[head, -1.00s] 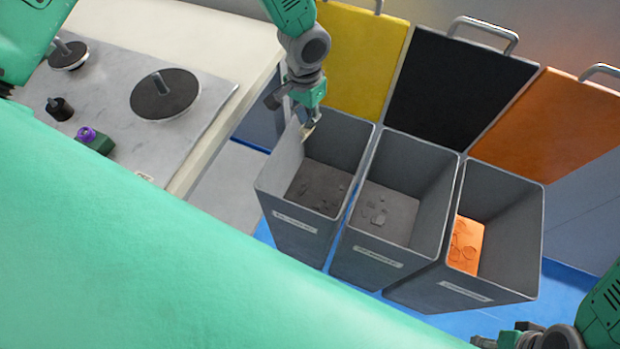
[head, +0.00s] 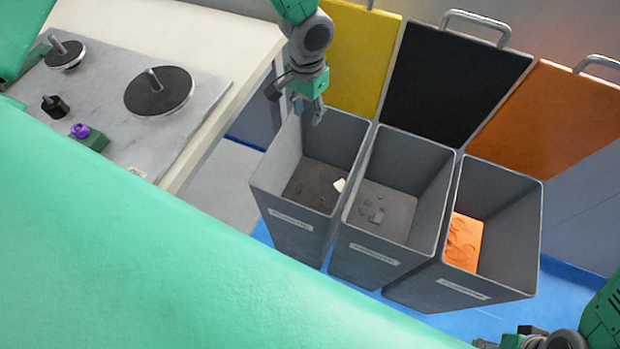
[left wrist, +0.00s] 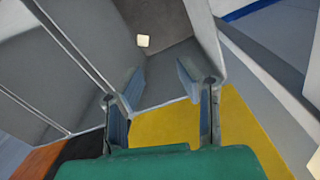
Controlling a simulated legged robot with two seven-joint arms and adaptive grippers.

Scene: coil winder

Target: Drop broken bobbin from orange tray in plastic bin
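A small pale piece, probably the broken bobbin (head: 339,185), is inside the leftmost grey bin (head: 262,190), low down near its right wall. In the left wrist view the pale piece (left wrist: 143,40) shows over the dark bin bottom. My left gripper (head: 309,115) is above the far side of that bin, by the yellow lid. In the left wrist view its two fingers (left wrist: 160,88) are apart with nothing between them. My right gripper (head: 515,338) is partly visible at the bottom right, and its fingers are not clear. The orange tray does not show.
Two more grey bins stand to the right, the middle one (head: 430,190) with dark scraps and the right one (head: 515,230) with an orange bottom. Yellow, black (head: 445,85) and orange lids stand behind. A bench with coil winder discs (head: 160,91) is at left.

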